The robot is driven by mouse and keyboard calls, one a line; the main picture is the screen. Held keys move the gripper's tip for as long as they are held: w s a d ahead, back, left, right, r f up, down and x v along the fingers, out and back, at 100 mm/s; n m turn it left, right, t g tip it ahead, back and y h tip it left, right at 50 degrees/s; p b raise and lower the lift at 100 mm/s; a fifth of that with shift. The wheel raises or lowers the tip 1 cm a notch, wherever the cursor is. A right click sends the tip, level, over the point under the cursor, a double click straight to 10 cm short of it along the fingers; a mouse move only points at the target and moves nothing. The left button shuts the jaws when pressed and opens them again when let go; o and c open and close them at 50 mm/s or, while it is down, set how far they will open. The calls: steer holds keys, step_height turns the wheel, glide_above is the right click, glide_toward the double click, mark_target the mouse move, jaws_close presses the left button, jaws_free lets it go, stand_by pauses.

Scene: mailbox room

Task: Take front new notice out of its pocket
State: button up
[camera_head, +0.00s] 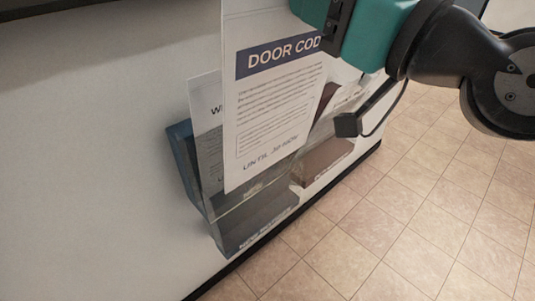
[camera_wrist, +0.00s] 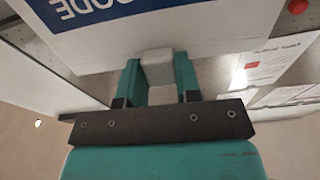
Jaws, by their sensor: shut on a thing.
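The front notice (camera_head: 275,110) is a white sheet with a dark blue band reading "DOOR COD…". My gripper (camera_head: 333,22) is shut on its upper right part. In the wrist view, my gripper (camera_wrist: 158,65) meets the edge of the same notice (camera_wrist: 200,35), which shows upside down. The notice hangs upright before the blue pocket (camera_head: 262,225), which has a clear front. Its lower edge overlaps the pocket in the picture; I cannot tell whether it is inside or clear of it. Another white notice (camera_head: 207,110) stands behind it in the pocket, mostly hidden.
A brown pocket (camera_head: 325,165) with papers is on the wall just right of the blue one, partly behind my arm. The white wall (camera_head: 90,160) is bare to the left. The tiled floor (camera_head: 430,210) is clear. Posted papers (camera_wrist: 272,60) and a red round thing (camera_wrist: 297,6) show in the wrist view.

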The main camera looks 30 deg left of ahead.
steer(key=shift+b+v, duration=0.6)
steer(key=shift+v, duration=0.35)
steer(key=shift+d+r, duration=0.1)
steer(key=shift+r, duration=0.05)
steer(key=r+b+v, duration=0.1)
steer(key=b+v, duration=0.3)
steer(key=v, duration=0.2)
steer(key=shift+s+d, duration=0.25)
steer(key=shift+d, duration=0.15)
steer(key=shift+r, duration=0.1)
